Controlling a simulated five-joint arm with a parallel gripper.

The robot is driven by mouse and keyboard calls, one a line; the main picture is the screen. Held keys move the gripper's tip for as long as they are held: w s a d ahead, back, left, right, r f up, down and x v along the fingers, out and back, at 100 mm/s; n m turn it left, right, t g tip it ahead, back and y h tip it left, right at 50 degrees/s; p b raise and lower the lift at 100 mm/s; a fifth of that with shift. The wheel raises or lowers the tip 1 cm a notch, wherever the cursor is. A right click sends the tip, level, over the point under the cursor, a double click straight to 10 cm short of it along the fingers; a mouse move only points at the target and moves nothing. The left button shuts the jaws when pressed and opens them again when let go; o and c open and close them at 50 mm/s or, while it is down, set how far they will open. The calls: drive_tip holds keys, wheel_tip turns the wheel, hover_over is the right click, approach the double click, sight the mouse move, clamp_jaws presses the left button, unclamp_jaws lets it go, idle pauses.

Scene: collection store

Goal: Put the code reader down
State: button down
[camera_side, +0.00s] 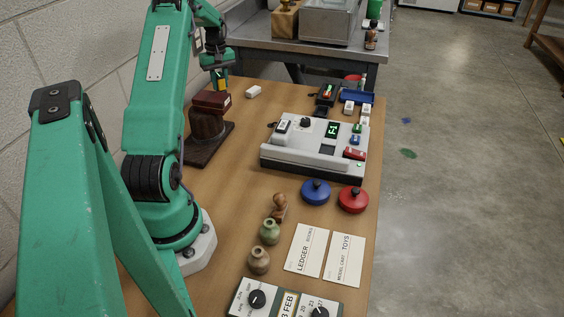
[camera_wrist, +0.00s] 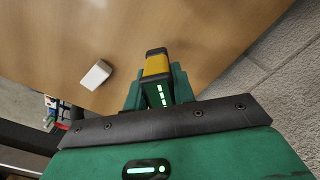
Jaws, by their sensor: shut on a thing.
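The code reader, yellow with a black end (camera_wrist: 157,65), is gripped between the green fingers of my gripper (camera_wrist: 157,88) in the wrist view. In the side view my gripper (camera_side: 221,72) is at the far left of the wooden table (camera_side: 190,180), and the yellow of the reader (camera_side: 222,85) shows just below it. The reader is just behind a dark stand with a red-brown top (camera_side: 211,102), which may hide its lower part. Bare table shows beyond the reader in the wrist view. I cannot tell whether it touches the table.
A small white block (camera_side: 253,91) lies right of the reader; it also shows in the wrist view (camera_wrist: 95,75). The wall (camera_side: 70,60) is close on the left. A grey console (camera_side: 310,150) stands mid-table. Bare wood lies between the stand and console.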

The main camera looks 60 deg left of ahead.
sight(221, 89)
drive_tip(key=shift+f, duration=1.7)
drive_tip(key=shift+f, duration=0.15)
drive_tip(key=c, duration=1.2)
unclamp_jaws()
drive_tip(key=shift+o, duration=0.2)
wheel_tip(221, 89, up, 12)
drive_tip(key=shift+r, duration=0.15)
drive_tip(key=shift+w, duration=0.1)
